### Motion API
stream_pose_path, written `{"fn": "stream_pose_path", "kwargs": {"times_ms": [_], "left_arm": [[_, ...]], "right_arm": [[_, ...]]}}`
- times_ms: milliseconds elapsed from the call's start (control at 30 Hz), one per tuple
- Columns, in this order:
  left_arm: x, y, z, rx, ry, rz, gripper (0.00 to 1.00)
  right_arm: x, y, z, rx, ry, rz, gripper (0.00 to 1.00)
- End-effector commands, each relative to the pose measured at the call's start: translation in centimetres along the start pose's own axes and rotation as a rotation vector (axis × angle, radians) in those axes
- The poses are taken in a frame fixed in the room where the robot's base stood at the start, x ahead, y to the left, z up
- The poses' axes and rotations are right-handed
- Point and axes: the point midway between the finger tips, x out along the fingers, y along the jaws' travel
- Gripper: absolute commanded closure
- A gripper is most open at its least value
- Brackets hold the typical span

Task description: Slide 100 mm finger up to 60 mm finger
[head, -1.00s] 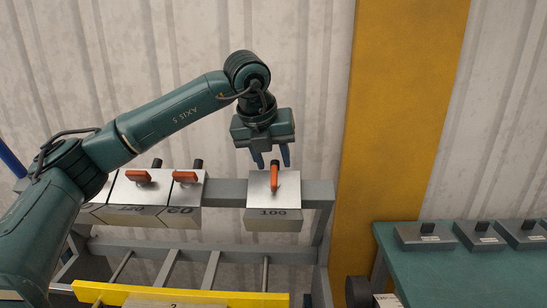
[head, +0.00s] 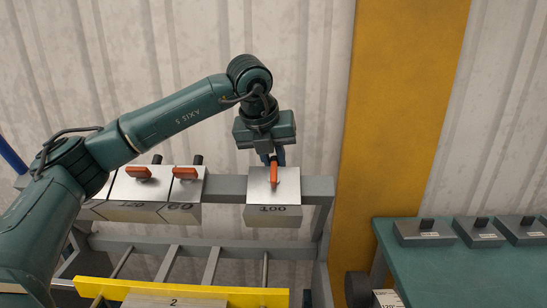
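The 100 mm finger (head: 260,185) is a pale metal block marked 100 on the grey beam, with an orange lever (head: 274,174) on top and a dark post behind it. The 60 mm finger (head: 186,187) stands to its left on the same beam, its lever turned sideways, with a clear gap between the two. My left gripper (head: 273,158) points down at the 100 mm finger's post. My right gripper is out of view.
More blocks, including one with an orange lever (head: 138,186), sit left of the 60 mm finger. A yellow bar (head: 220,297) runs below the beam. A yellow column (head: 395,130) stands at right, beside a green table (head: 480,265) with several dark blocks.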

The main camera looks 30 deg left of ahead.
Motion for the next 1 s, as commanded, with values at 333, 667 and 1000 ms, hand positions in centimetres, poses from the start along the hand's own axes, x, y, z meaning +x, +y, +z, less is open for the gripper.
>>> {"fn": "stream_pose_path", "kwargs": {"times_ms": [333,667,1000], "left_arm": [[0.0,0.5,0.0,-0.002,0.0,0.0,1.0],[-1.1,7.0,-0.2,-0.006,-0.002,0.001,1.0],[-1.6,7.9,-0.2,-0.001,-0.002,-0.001,1.0]], "right_arm": [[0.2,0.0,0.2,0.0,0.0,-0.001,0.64],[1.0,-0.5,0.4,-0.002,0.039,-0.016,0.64],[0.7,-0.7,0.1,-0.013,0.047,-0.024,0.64]]}}
